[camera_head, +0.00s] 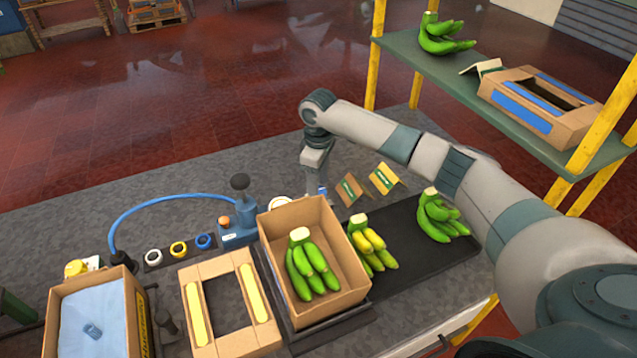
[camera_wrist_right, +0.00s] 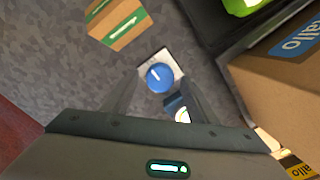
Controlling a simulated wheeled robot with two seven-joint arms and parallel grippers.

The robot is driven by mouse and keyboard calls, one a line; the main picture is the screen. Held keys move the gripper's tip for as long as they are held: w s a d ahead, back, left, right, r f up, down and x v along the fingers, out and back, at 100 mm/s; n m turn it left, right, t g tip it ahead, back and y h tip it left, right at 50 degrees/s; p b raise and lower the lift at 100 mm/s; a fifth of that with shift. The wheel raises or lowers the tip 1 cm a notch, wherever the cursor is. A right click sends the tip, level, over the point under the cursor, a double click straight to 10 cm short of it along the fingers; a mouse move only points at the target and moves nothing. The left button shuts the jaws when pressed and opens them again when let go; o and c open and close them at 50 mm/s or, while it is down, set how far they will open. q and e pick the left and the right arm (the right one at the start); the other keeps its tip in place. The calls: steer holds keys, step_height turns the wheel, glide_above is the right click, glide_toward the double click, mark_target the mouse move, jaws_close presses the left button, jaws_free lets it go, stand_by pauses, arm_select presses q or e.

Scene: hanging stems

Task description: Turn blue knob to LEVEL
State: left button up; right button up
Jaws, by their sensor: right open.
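The blue knob (camera_wrist_right: 159,77) sits on a small white plate on the grey surface in the right wrist view. A short white line on its face points to the upper left. Lettering on the plate cannot be read, so I cannot tell which is LEVEL. My right gripper (camera_wrist_right: 157,96) is open above the knob, its blurred fingers on either side of and short of it. In the head view my right gripper (camera_head: 320,184) points down behind the banana box, and the knob is mostly hidden there. My left gripper is not in view.
A cardboard box of bananas (camera_head: 342,282) stands just in front of the right gripper. Folded cards (camera_head: 386,178) stand to its right, near a black mat (camera_head: 405,262) with bananas. A blue device with a black handle (camera_head: 238,232) stands to its left. A shelf (camera_head: 480,95) is at upper right.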

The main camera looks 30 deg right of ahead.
steer(key=shift+f, duration=0.35)
steer(key=c, duration=1)
steer(key=shift+c, duration=0.2)
